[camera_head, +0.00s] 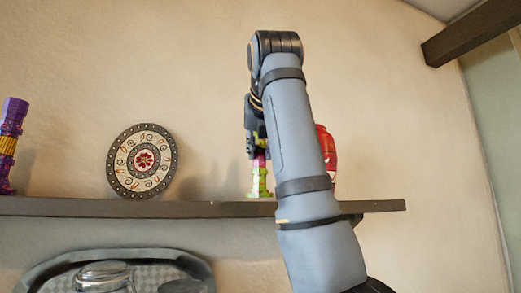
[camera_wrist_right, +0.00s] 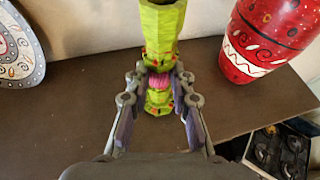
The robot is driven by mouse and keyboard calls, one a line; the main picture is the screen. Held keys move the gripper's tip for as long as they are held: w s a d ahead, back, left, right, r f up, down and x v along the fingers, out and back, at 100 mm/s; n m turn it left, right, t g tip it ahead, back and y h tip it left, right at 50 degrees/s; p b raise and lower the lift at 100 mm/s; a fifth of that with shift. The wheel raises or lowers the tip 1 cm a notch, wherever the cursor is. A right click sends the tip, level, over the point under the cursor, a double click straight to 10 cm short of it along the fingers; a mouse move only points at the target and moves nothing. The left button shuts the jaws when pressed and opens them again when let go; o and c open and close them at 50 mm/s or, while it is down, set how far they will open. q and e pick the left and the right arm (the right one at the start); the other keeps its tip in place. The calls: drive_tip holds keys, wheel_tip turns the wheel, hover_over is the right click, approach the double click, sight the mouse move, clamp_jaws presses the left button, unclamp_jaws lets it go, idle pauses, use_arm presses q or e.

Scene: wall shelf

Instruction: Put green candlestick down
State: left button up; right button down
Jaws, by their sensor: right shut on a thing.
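The green candlestick (camera_head: 260,183) is upright at the shelf (camera_head: 225,209), its base at or just above the shelf top; I cannot tell whether it touches. Its upper part is hidden behind my gripper and arm. My left gripper is not in view.
A red patterned vase (camera_head: 326,150) stands close to the right, partly behind my arm; it also shows in the wrist view (camera_wrist_right: 268,38). A decorated round plate (camera_head: 143,161) stands to the left. A purple candlestick (camera_head: 11,140) is at the far left. Bare shelf lies between plate and green candlestick.

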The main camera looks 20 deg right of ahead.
drive_tip(key=shift+f, duration=0.15)
drive_tip(key=shift+w+f, duration=0.2)
drive_tip(key=shift+f, duration=0.05)
drive_tip(key=c, duration=1.1)
unclamp_jaws()
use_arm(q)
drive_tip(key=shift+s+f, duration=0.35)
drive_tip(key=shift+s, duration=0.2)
use_arm(e)
drive_tip(key=shift+s+r, duration=0.1)
drive_tip(key=shift+s, duration=0.05)
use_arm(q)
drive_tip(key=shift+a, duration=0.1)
use_arm(e)
drive_tip(key=shift+s, duration=0.1)
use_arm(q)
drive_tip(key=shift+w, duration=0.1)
use_arm(e)
drive_tip(key=shift+v, duration=3.45)
